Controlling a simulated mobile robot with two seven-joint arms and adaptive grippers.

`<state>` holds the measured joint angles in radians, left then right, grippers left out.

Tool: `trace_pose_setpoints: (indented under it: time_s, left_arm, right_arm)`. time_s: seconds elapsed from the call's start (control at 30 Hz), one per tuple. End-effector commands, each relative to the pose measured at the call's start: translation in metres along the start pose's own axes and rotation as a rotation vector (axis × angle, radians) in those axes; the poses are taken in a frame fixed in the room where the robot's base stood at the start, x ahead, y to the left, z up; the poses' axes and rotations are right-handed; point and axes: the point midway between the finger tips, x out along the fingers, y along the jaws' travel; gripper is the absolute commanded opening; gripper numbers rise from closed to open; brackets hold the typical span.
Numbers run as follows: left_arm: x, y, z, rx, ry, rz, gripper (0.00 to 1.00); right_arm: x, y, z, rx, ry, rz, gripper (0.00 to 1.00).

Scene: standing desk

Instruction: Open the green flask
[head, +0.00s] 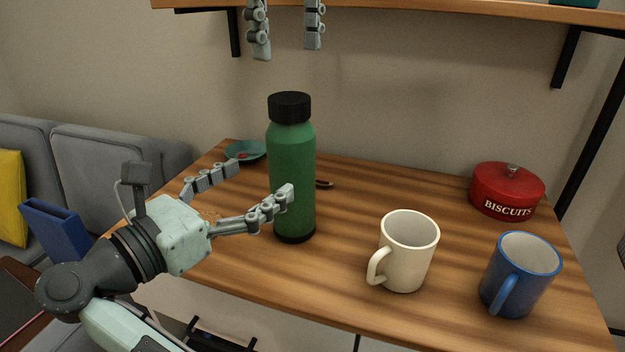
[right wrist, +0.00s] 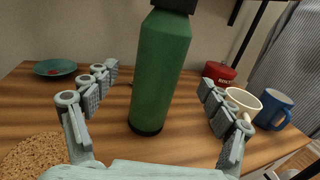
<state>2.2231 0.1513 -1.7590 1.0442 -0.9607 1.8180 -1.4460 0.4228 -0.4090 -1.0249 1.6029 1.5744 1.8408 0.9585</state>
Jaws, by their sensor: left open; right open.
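The green flask (head: 292,175) stands upright on the wooden desk with its black cap (head: 289,107) on. My left gripper (head: 287,51) is open and empty, pointing down above the cap and clear of it. My right gripper (head: 261,179) is open and reaches toward the flask body from the left. Its near finger overlaps the flask in the head view. In the right wrist view the flask (right wrist: 161,70) appears between the spread fingers, not gripped. I cannot tell whether a finger touches it. The cap's top is cut off there.
A white mug (head: 407,252), a blue mug (head: 519,276) and a red biscuit tin (head: 506,192) stand right of the flask on the desk (head: 345,275). A teal dish (head: 245,151) lies at the back left. A shelf (head: 420,10) hangs above. A cork mat (right wrist: 35,155) lies at left.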

Motion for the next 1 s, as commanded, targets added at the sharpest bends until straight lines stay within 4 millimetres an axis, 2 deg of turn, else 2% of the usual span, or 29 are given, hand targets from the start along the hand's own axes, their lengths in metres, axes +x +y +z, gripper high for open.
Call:
trace_pose_setpoints:
  time_s: [0.17, 0.4, 0.6, 0.97, 1.0]
  left_arm:
    - [-0.002, -0.002, -0.001, -0.001, 0.011, -0.007, 0.67]
    - [-0.001, -0.001, -0.001, -0.001, 0.009, -0.006, 0.67]
    - [-0.001, -0.001, -0.001, -0.001, 0.009, -0.006, 0.67]
    - [-0.001, -0.001, -0.001, -0.001, 0.008, -0.005, 0.67]
    - [-0.001, -0.001, -0.001, -0.001, 0.008, -0.005, 0.67]
  right_arm:
    - [0.012, -0.001, -0.002, 0.004, 0.011, -0.004, 0.83]
    - [0.05, -0.001, -0.002, 0.003, 0.01, -0.004, 0.83]
    - [0.071, -0.001, -0.002, 0.003, 0.008, -0.003, 0.83]
    - [0.077, -0.001, -0.002, 0.003, 0.007, -0.002, 0.83]
    - [0.077, -0.001, -0.002, 0.003, 0.007, -0.002, 0.79]
